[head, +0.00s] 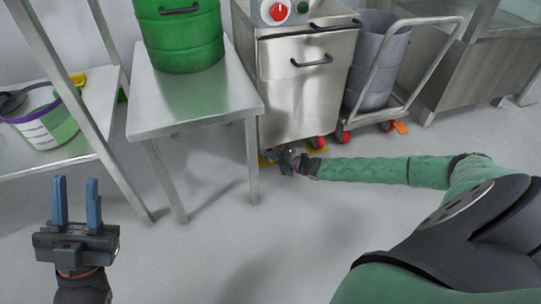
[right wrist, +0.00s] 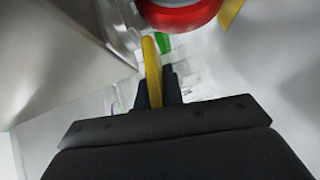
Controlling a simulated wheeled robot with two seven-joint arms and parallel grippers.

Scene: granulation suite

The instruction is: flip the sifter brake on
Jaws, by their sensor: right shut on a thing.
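The steel cabinet on red-wheeled casters (head: 300,95), which I take to be the sifter, stands at top centre in the head view. Yellow tabs show by its casters. My right gripper (head: 273,157) is low at its front left corner. In the right wrist view, my right gripper (right wrist: 156,88) is shut on a thin yellow brake lever (right wrist: 152,65), with a red wheel (right wrist: 178,14) just beyond. The gripper hides most of that caster in the head view. My left gripper (head: 76,195) is open and empty at lower left, over the floor.
A steel table (head: 190,105) with a green drum (head: 180,38) stands left of the cabinet. A rack (head: 90,120) at far left holds a green-and-white bucket (head: 45,120). A trolley (head: 425,75) with a grey bin (head: 373,70) stands to the right. The front floor is clear.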

